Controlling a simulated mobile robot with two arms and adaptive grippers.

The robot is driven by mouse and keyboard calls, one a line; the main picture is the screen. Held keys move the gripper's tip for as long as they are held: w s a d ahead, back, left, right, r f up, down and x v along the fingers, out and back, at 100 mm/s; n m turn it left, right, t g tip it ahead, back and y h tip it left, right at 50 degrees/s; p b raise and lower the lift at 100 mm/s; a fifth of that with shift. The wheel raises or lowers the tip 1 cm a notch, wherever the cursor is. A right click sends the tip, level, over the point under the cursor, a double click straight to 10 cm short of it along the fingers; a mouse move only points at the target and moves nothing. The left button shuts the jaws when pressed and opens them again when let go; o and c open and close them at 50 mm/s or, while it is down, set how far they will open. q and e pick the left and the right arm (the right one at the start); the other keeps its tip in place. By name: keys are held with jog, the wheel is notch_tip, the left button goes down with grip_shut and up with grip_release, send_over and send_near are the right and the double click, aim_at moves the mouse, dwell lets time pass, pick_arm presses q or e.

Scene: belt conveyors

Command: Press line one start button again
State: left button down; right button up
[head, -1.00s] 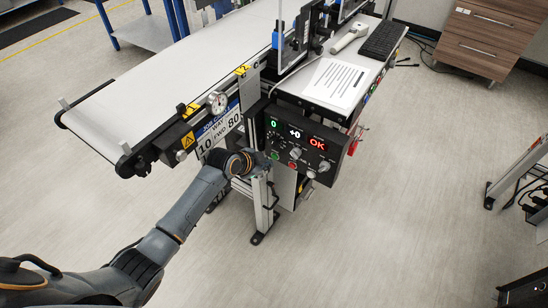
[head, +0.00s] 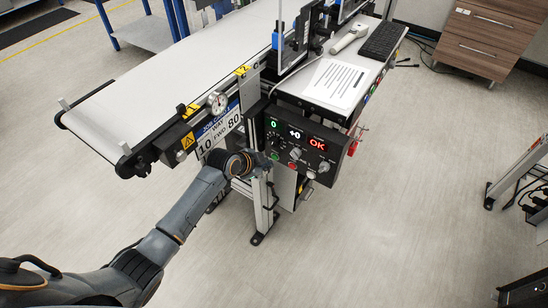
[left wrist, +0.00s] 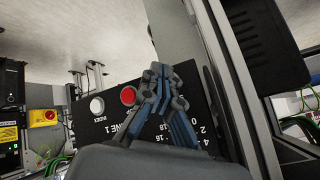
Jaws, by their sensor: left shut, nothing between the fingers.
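The black control panel (head: 322,150) hangs on the side of the conveyor frame, with lit displays reading 0, +0 and OK. A green button (head: 275,156) and a red button (head: 293,165) sit low on its left part. My left gripper (head: 265,161) is shut and empty, with its tips right beside the green button; I cannot tell whether they touch it. In the left wrist view the shut fingers (left wrist: 163,80) are over the panel marked LINE 1. The red button (left wrist: 128,96) and a white INDEX button (left wrist: 97,105) show there; the green button is hidden behind the fingers.
The white conveyor belt (head: 190,65) runs behind the panel. A shelf to the right holds a paper sheet (head: 337,82), a scanner (head: 349,39) and a keyboard (head: 384,40). A wooden drawer cabinet (head: 482,38) stands at back right. The floor (head: 400,220) right of the panel is clear.

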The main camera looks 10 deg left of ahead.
pick_arm(q)
jog(key=shift+w, duration=0.1)
jog(key=shift+w+d, duration=0.15)
jog(key=shift+w, duration=0.15)
